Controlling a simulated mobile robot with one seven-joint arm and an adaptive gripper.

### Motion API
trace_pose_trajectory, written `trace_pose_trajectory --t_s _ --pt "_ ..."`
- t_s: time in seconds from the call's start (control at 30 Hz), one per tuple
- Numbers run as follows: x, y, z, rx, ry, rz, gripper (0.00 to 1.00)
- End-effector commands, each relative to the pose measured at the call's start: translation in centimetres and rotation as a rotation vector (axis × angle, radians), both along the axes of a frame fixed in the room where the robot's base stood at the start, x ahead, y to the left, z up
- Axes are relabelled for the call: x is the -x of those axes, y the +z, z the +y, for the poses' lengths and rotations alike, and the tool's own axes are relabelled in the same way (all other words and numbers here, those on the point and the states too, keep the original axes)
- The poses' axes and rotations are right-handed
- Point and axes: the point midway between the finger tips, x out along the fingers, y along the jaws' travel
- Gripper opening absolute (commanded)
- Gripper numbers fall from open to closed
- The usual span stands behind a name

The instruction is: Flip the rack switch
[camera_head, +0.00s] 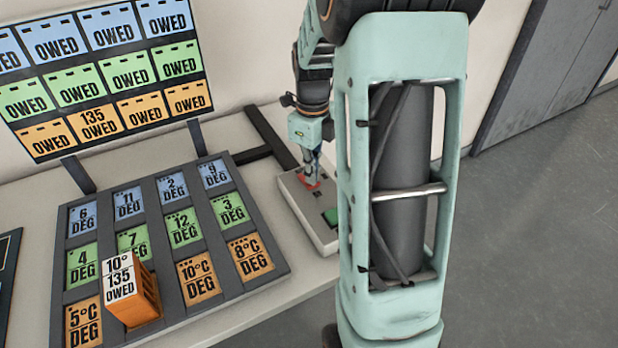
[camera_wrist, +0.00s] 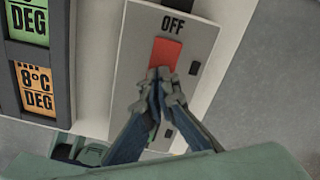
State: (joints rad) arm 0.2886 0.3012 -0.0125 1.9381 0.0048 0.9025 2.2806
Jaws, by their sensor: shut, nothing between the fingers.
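The switch box (camera_head: 290,193) is a pale grey panel on the table, right of the rack. It carries a red rocker (camera_head: 309,180) at its far end and a green part (camera_head: 331,216) nearer. In the wrist view the red rocker (camera_wrist: 165,52) sits under the printed word OFF on the box (camera_wrist: 125,85). My gripper (camera_wrist: 160,75) is shut and empty, its fingertips at the lower edge of the red part; I cannot tell whether they touch it. My gripper (camera_head: 312,178) also shows over the red part in the head view. The green part is hidden in the wrist view.
The rack (camera_head: 153,215) holds blue, green and orange DEG cards. An orange block (camera_head: 133,290) marked 135 OWED stands up at its front. A tilted board (camera_head: 100,75) of OWED cards rises behind. The grey floor (camera_head: 545,220) right of the table is clear.

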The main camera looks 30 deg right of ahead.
Motion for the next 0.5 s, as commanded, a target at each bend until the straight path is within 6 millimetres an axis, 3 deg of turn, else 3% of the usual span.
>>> trace_pose_trajectory --t_s 0.27,0.5 --pt "0.00 -0.51 0.01 0.000 0.000 0.000 0.00" --pt "-0.03 0.44 0.03 -0.001 0.000 -0.001 0.00"
